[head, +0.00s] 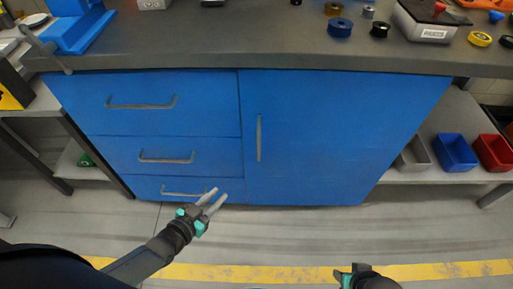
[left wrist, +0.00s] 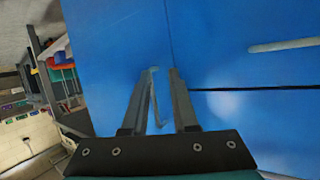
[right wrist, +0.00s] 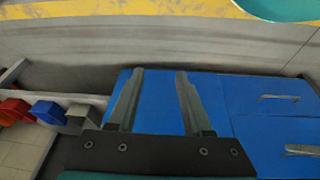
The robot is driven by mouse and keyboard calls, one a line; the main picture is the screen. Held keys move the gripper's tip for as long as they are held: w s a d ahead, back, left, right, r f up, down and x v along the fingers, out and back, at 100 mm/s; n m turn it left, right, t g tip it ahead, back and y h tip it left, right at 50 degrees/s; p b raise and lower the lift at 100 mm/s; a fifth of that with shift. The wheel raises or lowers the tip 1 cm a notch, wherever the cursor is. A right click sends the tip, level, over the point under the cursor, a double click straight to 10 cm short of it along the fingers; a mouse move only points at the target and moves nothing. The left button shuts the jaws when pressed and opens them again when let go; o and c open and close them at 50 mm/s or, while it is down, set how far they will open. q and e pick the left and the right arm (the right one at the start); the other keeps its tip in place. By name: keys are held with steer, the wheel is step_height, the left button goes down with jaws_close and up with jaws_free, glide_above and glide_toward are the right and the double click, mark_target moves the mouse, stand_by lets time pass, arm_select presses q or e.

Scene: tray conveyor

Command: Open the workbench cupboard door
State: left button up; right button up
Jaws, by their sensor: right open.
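The blue cupboard door (head: 340,140) is shut, flush with the front of the workbench. Its upright grey handle (head: 259,138) is near the door's left edge, beside the drawers. My left gripper (head: 219,194) is in front of the bottom drawer, low and left of the handle. Its fingers are apart with nothing held. In the left wrist view the door handle (left wrist: 156,112) shows between the two fingers, beyond them. My right gripper (head: 355,272) is low at the bottom edge, only partly in view. The right wrist view shows its fingers (right wrist: 160,78) wide apart and empty, pointing toward the door (right wrist: 155,115).
Three blue drawers (head: 140,105) with bar handles stand left of the door. The worktop (head: 270,50) overhangs the front and carries loose parts. Grey, blue (head: 455,152) and red bins sit on a shelf at the right. The floor in front is clear, with a yellow stripe (head: 250,272).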

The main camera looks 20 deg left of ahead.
arm_select(q)
step_height(320, 180, up, 8)
steer(key=w+d+t+h+b, duration=0.2)
steer(key=d+t+b, duration=0.1)
steer(key=t, duration=0.1)
arm_select(e)
steer(key=shift+a+r+t+b, duration=0.75)
steer(key=shift+a+r+t, duration=0.05)
steer(key=shift+r, duration=4.15)
arm_select(q)
steer(key=b, duration=0.2)
glide_toward(258, 143)
steer(key=w, duration=0.3)
steer(key=shift+w+d, duration=0.55)
steer(key=shift+w, duration=0.2)
steer(key=shift+b+x, duration=0.85)
steer(key=shift+x, duration=0.75)
steer(key=shift+b+x, duration=0.55)
steer(key=shift+x, duration=0.8)
arm_select(e)
steer(key=w+a+r+t+y, duration=0.1)
steer(key=w+a+t+y, duration=0.3)
steer(key=a+t, duration=0.4)
steer(key=shift+w+a+r+t+y, duration=0.3)
steer(key=shift+w+a+y, duration=0.1)
steer(key=shift+a+y, duration=0.4)
